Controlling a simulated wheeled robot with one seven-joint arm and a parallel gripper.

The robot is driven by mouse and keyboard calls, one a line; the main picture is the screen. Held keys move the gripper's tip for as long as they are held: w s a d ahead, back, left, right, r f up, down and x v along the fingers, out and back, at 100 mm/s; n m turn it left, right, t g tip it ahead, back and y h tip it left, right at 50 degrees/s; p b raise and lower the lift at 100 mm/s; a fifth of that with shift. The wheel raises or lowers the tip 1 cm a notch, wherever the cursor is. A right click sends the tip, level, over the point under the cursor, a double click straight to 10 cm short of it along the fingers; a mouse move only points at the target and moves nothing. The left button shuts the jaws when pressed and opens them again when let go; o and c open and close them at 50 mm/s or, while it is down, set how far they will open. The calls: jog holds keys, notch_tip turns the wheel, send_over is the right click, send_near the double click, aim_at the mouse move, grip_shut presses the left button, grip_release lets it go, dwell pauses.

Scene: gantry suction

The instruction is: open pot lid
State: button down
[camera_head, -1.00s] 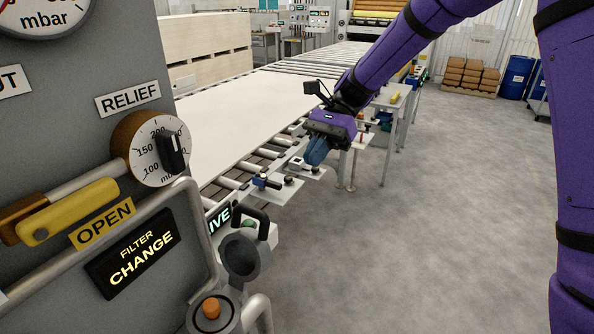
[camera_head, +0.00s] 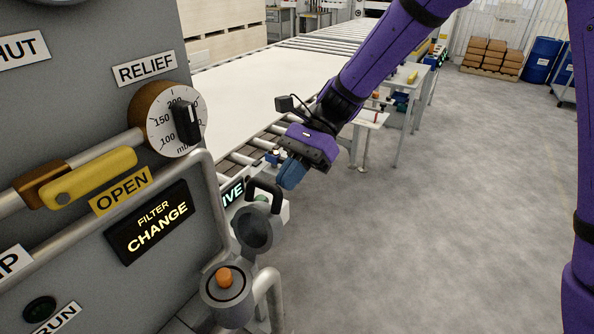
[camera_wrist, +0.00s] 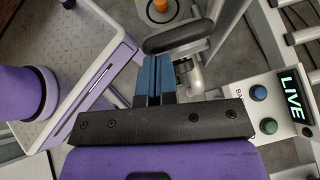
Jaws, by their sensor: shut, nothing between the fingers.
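The pot (camera_head: 228,305) is a grey cylinder low in the head view, with an orange part (camera_head: 224,277) at its top. Beside it, a round dark-grey disc (camera_head: 254,228), which looks like the pot lid, stands tipped up with a black bar handle (camera_head: 265,190) on its far side. My purple gripper (camera_head: 291,174) is shut and empty, its blue fingers just right of the handle. The orange part (camera_wrist: 160,5) shows at the top edge.
The grey panel fills the left, with a yellow lever (camera_head: 95,177), a RELIEF dial (camera_head: 175,119) and bent pipes. A box with blue and green buttons (camera_wrist: 263,109) and a LIVE display sits close to my gripper. The roller conveyor (camera_head: 240,155) lies behind; floor at right is clear.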

jog(key=shift+s, duration=0.1)
jog(key=shift+s+a+r+t+h, duration=0.45)
jog(key=shift+s+r+t, duration=0.1)
jog(key=shift+s, duration=0.15)
jog(key=shift+s+a+r+t+h, duration=0.4)
jog(key=shift+s+r+t, duration=0.15)
jog(key=shift+s, duration=0.1)
